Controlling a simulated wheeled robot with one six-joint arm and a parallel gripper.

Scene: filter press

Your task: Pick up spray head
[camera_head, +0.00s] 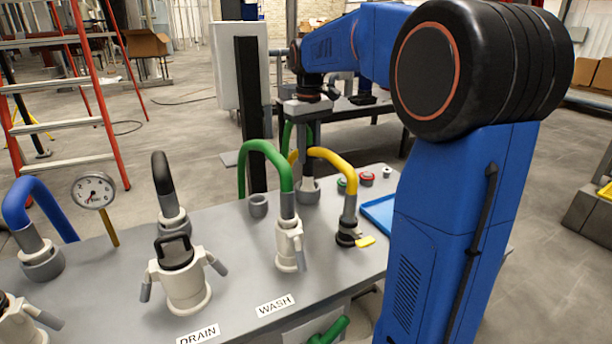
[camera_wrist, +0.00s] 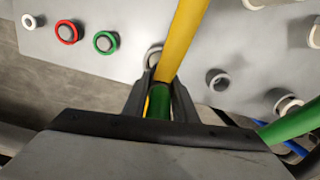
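No part is clearly marked as the spray head. My gripper (camera_head: 308,150) points down over the back of the grey bench, above a grey round socket (camera_head: 307,191). In the wrist view, my gripper's two dark fingers (camera_wrist: 160,98) stand either side of a green cylindrical piece (camera_wrist: 159,104). I cannot tell whether they touch it. A yellow hose (camera_wrist: 184,38) rises close in front of the fingers and hides part of the view. In the head view, this yellow hose (camera_head: 331,157) arches right to a black fitting (camera_head: 350,236) with a yellow lever.
A green hose (camera_head: 265,149) arches left of my gripper to the WASH fitting (camera_head: 290,245). Black (camera_head: 160,172) and blue (camera_head: 30,190) hoses stand further left. Red and green buttons (camera_head: 366,177) and a blue tray (camera_head: 379,212) are at right. An empty socket (camera_head: 258,206) stands nearby.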

